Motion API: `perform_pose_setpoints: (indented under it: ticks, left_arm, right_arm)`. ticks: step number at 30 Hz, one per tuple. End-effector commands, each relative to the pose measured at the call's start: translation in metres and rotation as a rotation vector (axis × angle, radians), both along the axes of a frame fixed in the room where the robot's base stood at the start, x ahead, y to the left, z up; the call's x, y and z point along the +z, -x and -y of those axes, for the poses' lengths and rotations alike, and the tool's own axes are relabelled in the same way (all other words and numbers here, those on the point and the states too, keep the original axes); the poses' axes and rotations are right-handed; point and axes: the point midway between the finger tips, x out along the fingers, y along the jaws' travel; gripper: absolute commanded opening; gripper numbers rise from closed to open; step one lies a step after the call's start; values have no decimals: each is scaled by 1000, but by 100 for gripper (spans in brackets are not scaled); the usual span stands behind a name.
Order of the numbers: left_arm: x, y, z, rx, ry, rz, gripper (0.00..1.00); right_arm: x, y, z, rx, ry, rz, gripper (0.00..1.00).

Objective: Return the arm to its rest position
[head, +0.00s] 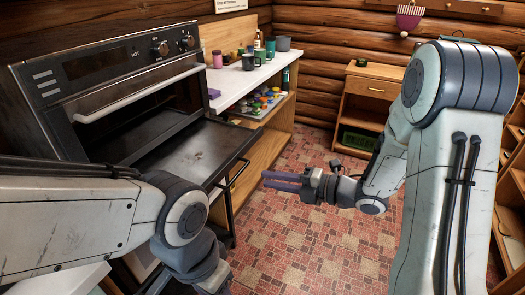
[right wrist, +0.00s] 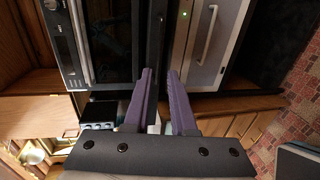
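My right gripper (head: 283,181) reaches in from the right side of the head view, over the tiled floor and to the right of the open oven door. Its two purple fingers point left. In the right wrist view the fingers (right wrist: 160,72) stand apart with a gap between them, and no object is held. My left arm (head: 80,225) crosses the lower left of the head view, bent downward at its joint. The left gripper itself is out of the frame.
The oven (head: 110,85) has its door (head: 185,150) lowered, jutting toward my left arm. A counter (head: 236,79) with cups and jars stands behind it. A wooden cabinet (head: 372,87) stands at the back. The patterned floor (head: 290,235) between is clear.

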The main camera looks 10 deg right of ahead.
Motion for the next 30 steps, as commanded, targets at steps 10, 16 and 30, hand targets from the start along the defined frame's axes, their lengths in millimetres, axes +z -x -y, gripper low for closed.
perform_pose_setpoints:
  ticks: [10, 16, 30]
  left_arm:
    - [21, 0, 0, 0, 0, 0, 50]
    - [41, 0, 0, 0, 0, 0, 50]
    - [79, 0, 0, 0, 0, 0, 50]
  right_arm:
    - [10, -25, -16, -249, 125, -241, 24]
    - [28, -11, -18, -646, 119, -582, 24]
    - [64, 209, -36, -1406, -24, -1497, 24]
